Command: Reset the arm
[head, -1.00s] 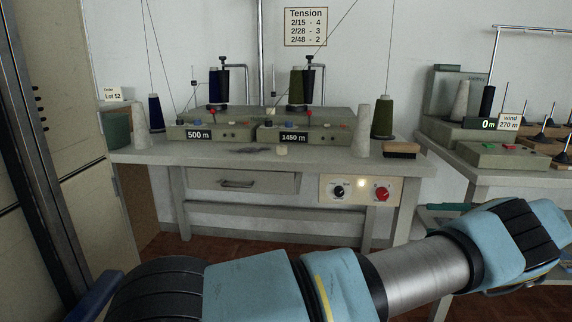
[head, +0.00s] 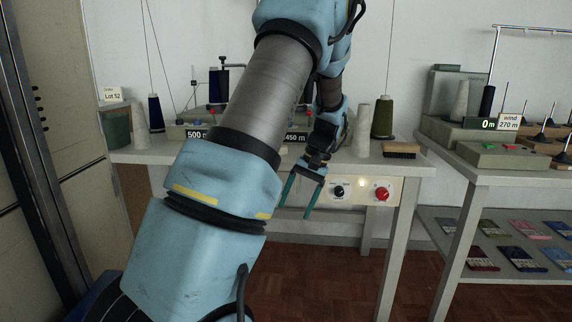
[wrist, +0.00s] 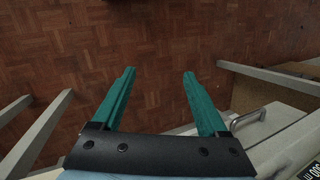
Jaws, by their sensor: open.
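My gripper (head: 300,195) hangs in front of the winding table (head: 392,205), fingers pointing down, in the head view. Its two green fingers are apart, with nothing between them. In the wrist view my gripper (wrist: 159,75) shows open and empty above the parquet floor (wrist: 160,30). My blue arm rises across the middle of the head view and hides much of the table, its drawer and parts of both winder units.
On the table are a grey cone (head: 361,130), an olive cone (head: 382,118) and a brush (head: 401,150). Below is a panel with a red knob (head: 382,194). A second table (head: 500,178) stands right, with several folded pieces on its lower shelf. A cabinet (head: 75,120) stands left.

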